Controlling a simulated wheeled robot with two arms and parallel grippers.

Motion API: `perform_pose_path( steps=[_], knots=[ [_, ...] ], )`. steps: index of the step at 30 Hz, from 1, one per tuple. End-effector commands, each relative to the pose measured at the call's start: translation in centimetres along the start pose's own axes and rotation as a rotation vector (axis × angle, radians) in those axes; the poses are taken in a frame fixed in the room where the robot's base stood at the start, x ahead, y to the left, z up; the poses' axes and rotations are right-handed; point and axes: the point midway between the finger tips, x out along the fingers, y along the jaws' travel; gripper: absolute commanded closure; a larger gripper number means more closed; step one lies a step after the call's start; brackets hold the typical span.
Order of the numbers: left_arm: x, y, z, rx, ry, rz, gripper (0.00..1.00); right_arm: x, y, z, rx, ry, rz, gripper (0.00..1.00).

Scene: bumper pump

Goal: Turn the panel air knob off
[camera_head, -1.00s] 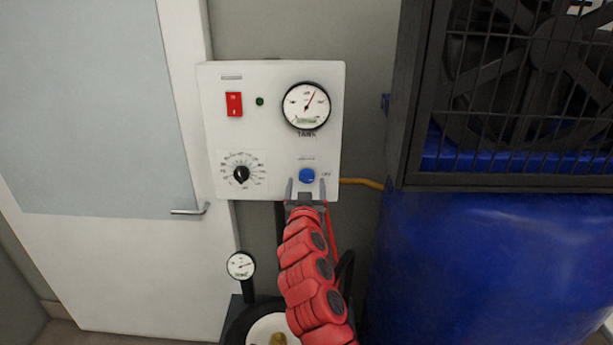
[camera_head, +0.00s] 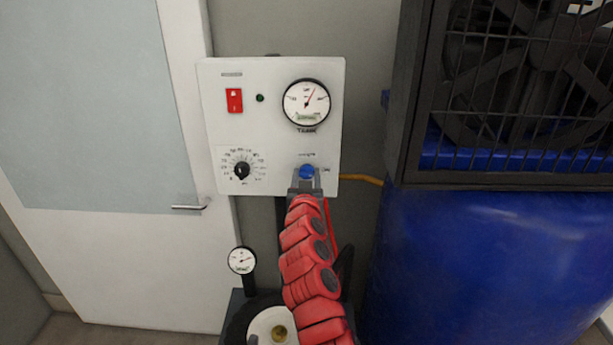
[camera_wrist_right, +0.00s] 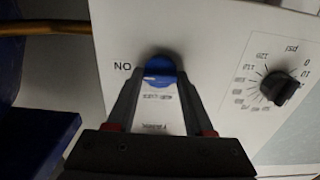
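The blue air knob (camera_head: 307,171) sits low on the right side of the white panel (camera_head: 215,140). My right gripper (camera_head: 306,179) reaches it from below. In the right wrist view, the gripper's two dark fingers (camera_wrist_right: 160,84) lie on either side of the knob (camera_wrist_right: 160,69), their tips close against its sides, so it appears shut on it. The letters "NO", seen upside down from this camera, stand beside the knob (camera_wrist_right: 122,68). The knob's exact turn angle is hard to tell. My left gripper is not in view.
The panel also has a red switch (camera_head: 234,100), a tank gauge (camera_head: 306,103) and a black dial (camera_head: 241,170). A blue tank with a caged fan (camera_head: 470,260) stands close on the right. A small gauge (camera_head: 242,260) is below. A door (camera_head: 100,250) is on the left.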

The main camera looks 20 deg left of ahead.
Motion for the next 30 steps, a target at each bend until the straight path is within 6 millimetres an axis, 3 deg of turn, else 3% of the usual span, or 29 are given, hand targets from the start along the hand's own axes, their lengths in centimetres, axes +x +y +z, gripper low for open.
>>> perform_pose_path(
  steps=[1,8,20,30],
  knots=[
    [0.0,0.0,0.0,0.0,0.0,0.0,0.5,0.0,0.01,0.01,0.0,0.0,0.0,0.58],
    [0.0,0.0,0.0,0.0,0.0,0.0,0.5,0.0,0.01,0.02,0.0,0.0,0.0,1.0],
    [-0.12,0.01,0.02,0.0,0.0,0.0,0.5,0.03,0.08,0.19,-0.066,-0.003,0.002,1.0],
    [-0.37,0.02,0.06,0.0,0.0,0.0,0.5,0.06,0.07,0.13,-0.324,-0.001,0.003,1.0]
  ],
)
